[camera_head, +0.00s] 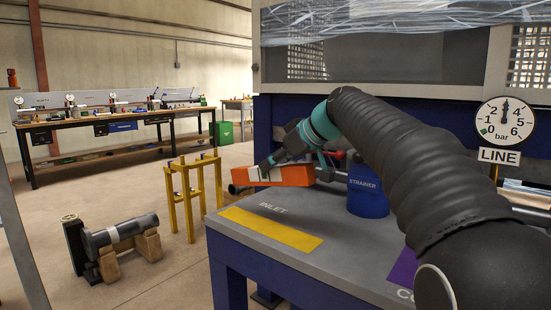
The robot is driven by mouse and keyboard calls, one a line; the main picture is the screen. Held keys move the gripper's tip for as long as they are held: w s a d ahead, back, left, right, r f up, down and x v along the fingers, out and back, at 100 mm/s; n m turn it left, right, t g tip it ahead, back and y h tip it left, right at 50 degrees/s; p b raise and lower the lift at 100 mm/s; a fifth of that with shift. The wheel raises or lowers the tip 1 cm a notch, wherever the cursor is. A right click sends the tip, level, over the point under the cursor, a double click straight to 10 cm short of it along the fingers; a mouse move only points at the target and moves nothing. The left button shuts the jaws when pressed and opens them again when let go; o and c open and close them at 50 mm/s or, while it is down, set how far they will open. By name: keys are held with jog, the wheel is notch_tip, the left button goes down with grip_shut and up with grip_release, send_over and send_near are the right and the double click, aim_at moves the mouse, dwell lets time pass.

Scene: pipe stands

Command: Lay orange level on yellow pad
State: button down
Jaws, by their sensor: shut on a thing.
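My gripper (270,168) is shut on the orange level (288,176) near its left part and holds it above the bench. The level is a long orange bar, roughly horizontal in the picture, with a pale patch near the fingers. The yellow pad (270,229) is a flat, bare strip on the grey bench top (345,262), below the level in the picture and apart from it. My arm comes in from the right and hides part of the bench behind it.
A purple pad (403,269) lies at the bench's right. A gauge (505,120) is at the right. Yellow stands (188,195) and a dark pipe on wooden blocks (122,230) are on the floor at left.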

aim_at(299, 175)
jog(key=f, duration=0.2)
jog(key=a+f, duration=0.1)
jog(key=shift+w, duration=0.35)
jog(key=f, duration=0.1)
jog(key=f+b, duration=0.1)
jog(key=f, duration=0.1)
jog(key=w+a+f+b, duration=0.1)
jog(key=f, duration=0.1)
jog(key=shift+f+b, duration=0.55)
jog(key=shift+f, duration=0.1)
jog(key=c, duration=0.7)
grip_release()
jog(key=shift+o, duration=0.2)
jog(key=shift+s, duration=0.1)
jog(key=v, duration=1.2)
